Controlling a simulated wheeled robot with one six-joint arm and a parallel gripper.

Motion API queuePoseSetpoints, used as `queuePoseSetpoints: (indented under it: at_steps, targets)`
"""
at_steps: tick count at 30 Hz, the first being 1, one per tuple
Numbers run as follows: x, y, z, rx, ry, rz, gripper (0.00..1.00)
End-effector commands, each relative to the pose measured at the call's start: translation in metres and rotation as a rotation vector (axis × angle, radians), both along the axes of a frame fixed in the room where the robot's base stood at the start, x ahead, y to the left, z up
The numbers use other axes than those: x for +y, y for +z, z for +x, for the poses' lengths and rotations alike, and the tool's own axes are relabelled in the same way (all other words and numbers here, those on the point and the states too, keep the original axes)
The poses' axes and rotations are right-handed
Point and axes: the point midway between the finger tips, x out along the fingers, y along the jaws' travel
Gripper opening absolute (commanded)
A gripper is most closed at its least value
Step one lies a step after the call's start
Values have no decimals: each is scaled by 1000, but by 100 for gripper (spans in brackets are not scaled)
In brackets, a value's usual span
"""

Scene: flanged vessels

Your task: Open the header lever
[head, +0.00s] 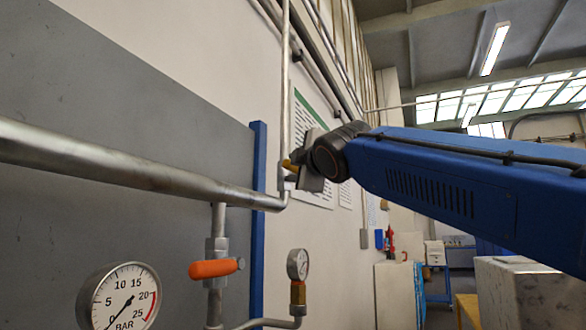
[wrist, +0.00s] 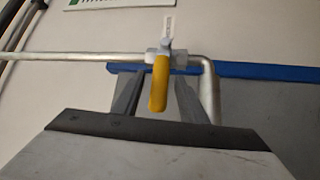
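A yellow lever (wrist: 160,84) sits on a small valve on a thin pale pipe in the wrist view. It points toward my gripper. In the head view only a little of the yellow lever (head: 288,165) shows; my gripper hides the rest. My gripper (wrist: 157,84) is open, with one grey finger on each side of the lever and a gap visible on both sides. In the head view my gripper (head: 307,172) is at the valve, where the thin upright pipe meets the thick horizontal pipe.
The thick grey pipe (head: 120,165) crosses the left side. Below it are an orange lever (head: 213,269), a large dial gauge (head: 124,300) and a small gauge (head: 298,264). A blue upright strip (head: 258,215) edges the grey panel. A pale block (head: 530,292) stands at lower right.

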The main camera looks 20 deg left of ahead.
Motion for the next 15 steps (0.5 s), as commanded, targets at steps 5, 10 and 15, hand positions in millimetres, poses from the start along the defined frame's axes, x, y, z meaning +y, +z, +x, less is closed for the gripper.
queuePoseSetpoints:
  at_steps: [5, 10, 15]
  targets:
    - [5, 1, 6, -1, 0, -1, 39]
    - [6, 1, 7, -1, 0, -1, 39]
    - [6, 1, 7, -1, 0, -1, 29]
